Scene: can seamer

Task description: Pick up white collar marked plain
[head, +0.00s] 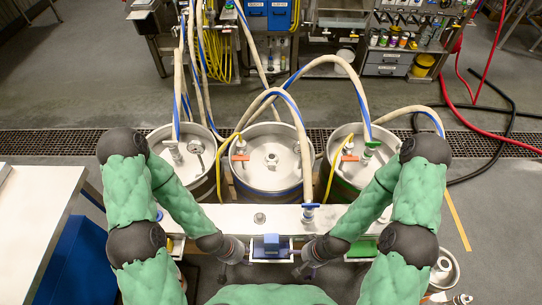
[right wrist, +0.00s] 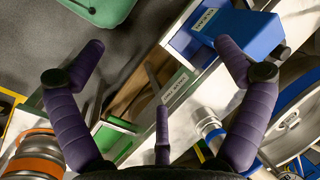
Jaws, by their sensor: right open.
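I cannot make out a white collar marked plain in either view. My right gripper (head: 303,269) is low at the bench's near edge, right of a small blue box (head: 271,246). In the right wrist view its purple fingers (right wrist: 160,52) are spread wide with nothing between them.
A white bench (head: 240,214) crosses in front of me, with a green holder (head: 362,248) on its right. Three steel kegs (head: 270,178) with hoses stand behind it. A white table (head: 35,215) is at left. A round metal piece (head: 446,268) lies at lower right.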

